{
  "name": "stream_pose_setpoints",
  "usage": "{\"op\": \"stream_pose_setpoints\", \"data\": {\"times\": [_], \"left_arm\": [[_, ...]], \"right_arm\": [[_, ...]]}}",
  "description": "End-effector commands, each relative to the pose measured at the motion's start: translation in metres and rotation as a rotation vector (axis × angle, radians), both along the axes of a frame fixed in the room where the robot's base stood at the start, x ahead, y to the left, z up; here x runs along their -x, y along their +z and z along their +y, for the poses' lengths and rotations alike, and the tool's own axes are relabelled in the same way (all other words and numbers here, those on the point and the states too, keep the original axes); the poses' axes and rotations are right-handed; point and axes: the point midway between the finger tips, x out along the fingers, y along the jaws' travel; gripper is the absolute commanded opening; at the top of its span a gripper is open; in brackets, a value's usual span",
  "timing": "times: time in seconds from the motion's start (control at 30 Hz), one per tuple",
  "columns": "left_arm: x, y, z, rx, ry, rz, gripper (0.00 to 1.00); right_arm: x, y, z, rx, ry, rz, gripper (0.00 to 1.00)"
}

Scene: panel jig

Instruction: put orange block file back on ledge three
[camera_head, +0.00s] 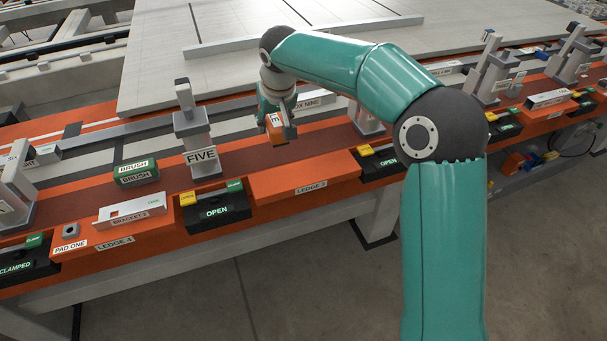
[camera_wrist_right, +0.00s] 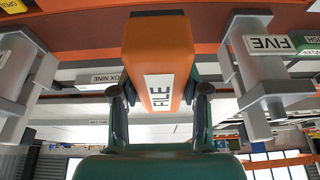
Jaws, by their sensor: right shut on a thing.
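The orange block file (camera_head: 277,130) is held in the air by my right gripper (camera_head: 279,120), behind ledge three in the head view. In the right wrist view the file (camera_wrist_right: 158,50) shows its FILE label, with the fingers of my right gripper (camera_wrist_right: 160,95) shut on its two sides. Ledge three (camera_head: 300,175) is the orange shelf marked LEDGE 3 on the front of the jig. Its top looks bare. The file is apart from the ledge. My left gripper is not in view.
The grey post FIVE (camera_head: 200,145) stands left of the file. Black clamps marked OPEN flank the ledge, at left (camera_head: 216,211) and right (camera_head: 380,165). A green brush (camera_head: 136,173) and a bracket (camera_head: 130,212) lie farther left. A box-nine part (camera_head: 315,102) is behind.

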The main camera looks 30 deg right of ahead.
Motion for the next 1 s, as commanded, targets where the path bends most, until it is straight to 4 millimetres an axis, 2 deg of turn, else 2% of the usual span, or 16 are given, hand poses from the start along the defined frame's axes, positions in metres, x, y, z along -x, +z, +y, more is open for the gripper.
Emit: {"op": "stream_pose_setpoints", "data": {"times": [0.03, 0.13, 0.23, 0.33, 0.47, 0.8, 1.0], "left_arm": [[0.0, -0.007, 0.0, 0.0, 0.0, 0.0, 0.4], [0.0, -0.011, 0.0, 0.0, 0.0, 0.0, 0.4], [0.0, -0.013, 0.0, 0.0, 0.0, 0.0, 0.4], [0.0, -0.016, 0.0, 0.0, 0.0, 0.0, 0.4], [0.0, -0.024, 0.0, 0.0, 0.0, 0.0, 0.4], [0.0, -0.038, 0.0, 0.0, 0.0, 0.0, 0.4], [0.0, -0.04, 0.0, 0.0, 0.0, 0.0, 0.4]], "right_arm": [[0.002, 0.012, -0.021, -0.001, -0.015, -0.011, 0.08], [0.01, 0.032, -0.048, -0.001, -0.012, -0.007, 0.08], [0.017, 0.044, -0.063, -0.001, -0.003, -0.004, 0.08], [0.02, 0.042, -0.069, -0.001, 0.003, 0.0, 0.08], [0.021, 0.018, -0.07, -0.001, 0.005, 0.003, 0.08], [0.021, -0.069, -0.069, 0.0, 0.005, 0.003, 0.08], [0.02, -0.1, -0.069, 0.001, 0.004, 0.0, 0.08]]}}
